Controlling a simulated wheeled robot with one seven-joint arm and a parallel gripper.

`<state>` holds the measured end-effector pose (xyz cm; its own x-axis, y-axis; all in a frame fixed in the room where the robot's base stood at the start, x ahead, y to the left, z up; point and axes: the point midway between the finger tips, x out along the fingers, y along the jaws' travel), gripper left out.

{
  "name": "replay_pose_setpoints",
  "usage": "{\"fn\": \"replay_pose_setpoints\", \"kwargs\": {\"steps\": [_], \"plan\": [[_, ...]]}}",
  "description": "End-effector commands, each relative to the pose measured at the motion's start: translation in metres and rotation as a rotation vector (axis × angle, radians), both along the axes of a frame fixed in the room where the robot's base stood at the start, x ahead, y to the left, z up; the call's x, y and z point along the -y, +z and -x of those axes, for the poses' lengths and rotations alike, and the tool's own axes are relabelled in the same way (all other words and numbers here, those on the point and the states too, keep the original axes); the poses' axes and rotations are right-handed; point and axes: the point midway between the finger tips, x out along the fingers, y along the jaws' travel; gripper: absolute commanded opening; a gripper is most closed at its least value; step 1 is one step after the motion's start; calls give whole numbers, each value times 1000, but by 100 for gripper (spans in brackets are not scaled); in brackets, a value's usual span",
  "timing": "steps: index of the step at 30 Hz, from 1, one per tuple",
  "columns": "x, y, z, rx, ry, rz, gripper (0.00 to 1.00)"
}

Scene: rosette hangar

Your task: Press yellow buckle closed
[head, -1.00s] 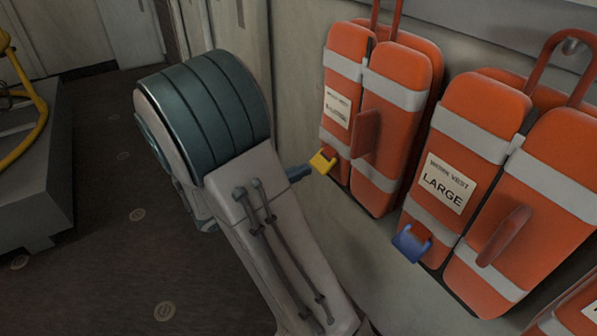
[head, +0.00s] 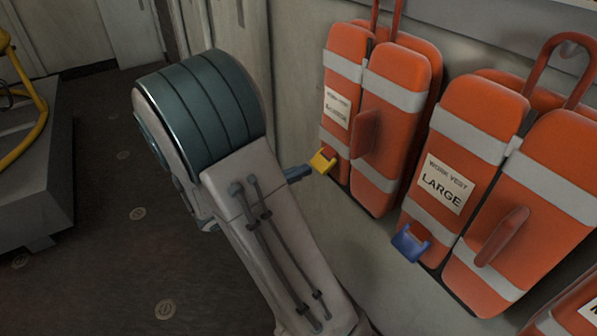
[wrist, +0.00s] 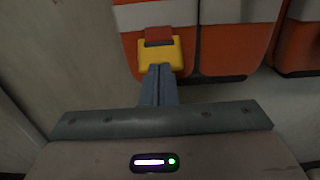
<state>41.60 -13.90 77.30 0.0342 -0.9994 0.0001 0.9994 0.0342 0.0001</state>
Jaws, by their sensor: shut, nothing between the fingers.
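The yellow buckle (head: 322,162) is on the lower left edge of the orange work vest (head: 395,85) on the wall. It also shows in the wrist view (wrist: 160,54), with a red-brown strap piece entering its top. My gripper (head: 307,171) is shut and empty, its blue-grey fingers pointing at the buckle. In the wrist view the fingertips (wrist: 158,69) meet the buckle's lower edge in the picture; I cannot tell if they touch it. Whether the buckle is fully closed cannot be told.
A second orange vest (head: 487,142), labelled LARGE, hangs to the right, with a blue buckle (head: 410,242) at its lower left. Part of another vest is at the bottom right. A grey platform (head: 40,170) with a yellow rail stands at the far left. The floor between is clear.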

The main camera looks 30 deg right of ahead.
Motion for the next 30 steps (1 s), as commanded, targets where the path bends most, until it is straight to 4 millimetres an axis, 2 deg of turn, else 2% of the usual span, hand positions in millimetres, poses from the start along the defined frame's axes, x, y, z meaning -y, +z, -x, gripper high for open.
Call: {"fn": "replay_pose_setpoints", "kwargs": {"steps": [30], "plan": [[26,0,0,-1,-2,0,0]]}}
